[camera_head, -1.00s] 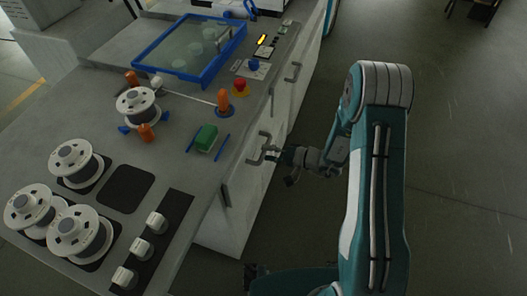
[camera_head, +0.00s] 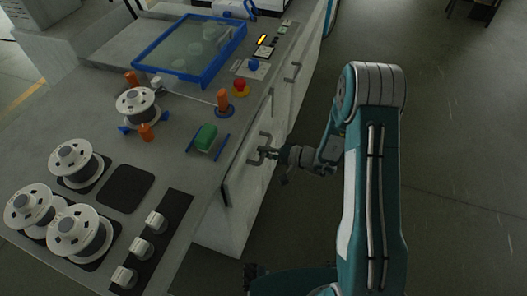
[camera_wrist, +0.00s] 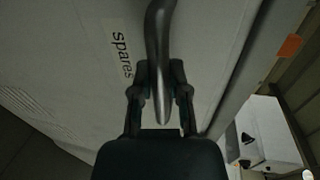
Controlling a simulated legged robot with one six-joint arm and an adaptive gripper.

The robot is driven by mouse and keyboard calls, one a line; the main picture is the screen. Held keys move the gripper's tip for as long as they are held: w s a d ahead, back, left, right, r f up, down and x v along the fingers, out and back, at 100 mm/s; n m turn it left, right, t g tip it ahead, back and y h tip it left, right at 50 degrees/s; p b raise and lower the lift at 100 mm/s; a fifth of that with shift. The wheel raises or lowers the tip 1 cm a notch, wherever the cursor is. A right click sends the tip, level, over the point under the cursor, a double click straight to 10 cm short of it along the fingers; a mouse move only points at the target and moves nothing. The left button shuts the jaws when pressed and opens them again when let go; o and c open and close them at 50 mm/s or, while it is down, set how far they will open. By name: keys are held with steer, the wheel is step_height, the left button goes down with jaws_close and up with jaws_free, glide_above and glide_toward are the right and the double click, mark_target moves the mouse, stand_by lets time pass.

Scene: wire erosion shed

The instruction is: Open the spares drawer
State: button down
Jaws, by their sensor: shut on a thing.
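The spares drawer (camera_wrist: 90,60) has a pale front with a label reading "spares" (camera_wrist: 122,48), seen in the wrist view. Its grey metal bar handle (camera_wrist: 160,35) runs down between my fingers. My gripper (camera_wrist: 162,85) is shut on that handle, one finger on each side. In the head view, my gripper (camera_head: 273,154) is at the handle (camera_head: 263,141) on the bench's right side. The drawer front looks flush with the cabinet, though my gripper hides part of it.
The bench top holds several white spools (camera_head: 75,163), a green block (camera_head: 206,137), a red button (camera_head: 241,86) and a blue-framed tank (camera_head: 190,45). Another handle (camera_head: 293,72) is farther along the same side. The floor (camera_head: 455,170) to the right is clear.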

steer(key=f+v, duration=0.2)
steer(key=v, duration=0.9)
steer(key=d+f+v, duration=0.1)
steer(key=f+v, duration=0.2)
steer(key=v, duration=0.9)
steer(key=shift+s+d, duration=0.15)
steer(key=shift+s, duration=0.15)
steer(key=shift+f, duration=0.1)
steer(key=c, duration=0.6)
jaws_free()
steer(key=shift+w, duration=0.1)
steer(key=shift+d, duration=0.1)
steer(key=v, duration=1.2)
steer(key=shift+w, duration=0.1)
